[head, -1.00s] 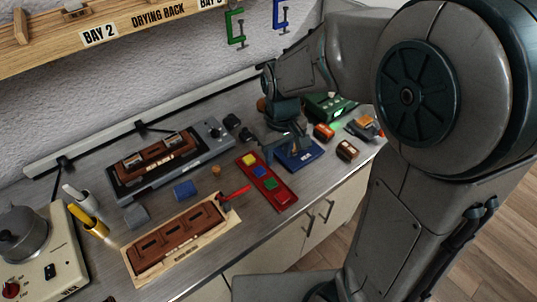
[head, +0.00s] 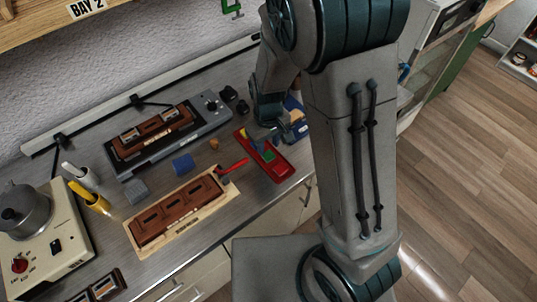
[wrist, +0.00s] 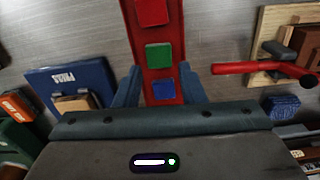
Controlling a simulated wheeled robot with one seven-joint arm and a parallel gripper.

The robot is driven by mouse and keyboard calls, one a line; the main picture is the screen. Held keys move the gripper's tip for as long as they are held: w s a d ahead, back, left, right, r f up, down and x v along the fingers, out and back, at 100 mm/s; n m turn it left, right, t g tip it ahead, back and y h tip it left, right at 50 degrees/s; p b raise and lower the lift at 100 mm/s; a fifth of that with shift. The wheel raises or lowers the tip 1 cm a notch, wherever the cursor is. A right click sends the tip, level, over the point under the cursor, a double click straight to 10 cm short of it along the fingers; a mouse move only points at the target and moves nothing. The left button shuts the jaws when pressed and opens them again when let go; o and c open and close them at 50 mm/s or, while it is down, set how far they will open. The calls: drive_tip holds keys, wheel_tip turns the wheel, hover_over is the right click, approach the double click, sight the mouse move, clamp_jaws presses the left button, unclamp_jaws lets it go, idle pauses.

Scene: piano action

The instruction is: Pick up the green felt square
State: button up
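The green felt square (head: 268,156) lies on a long red tray (head: 281,172). In the wrist view the green square (wrist: 158,56) sits between a red square (wrist: 152,12) and a blue square (wrist: 163,88) on the same tray. A yellow square (head: 244,134) is at the tray's far end in the head view. My gripper (wrist: 160,82) is open and empty. Its fingers stand wide, on either side of the tray as seen from the wrist, about level with the blue square. In the head view it hangs over the tray's far part; its height above it is hard to tell.
A red-handled tool (wrist: 235,68) lies beside the tray, by a wooden board (head: 141,251) with a brown part. A blue block (head: 183,164) and a grey machine (head: 205,128) stand farther left.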

sight(268, 155)
drive_tip(key=shift+w+f+p, duration=0.1)
drive_tip(key=shift+f+p, duration=0.25)
drive_tip(key=shift+f, duration=1.8)
drive_tip(key=c, duration=0.6)
drive_tip(key=shift+r, duration=0.15)
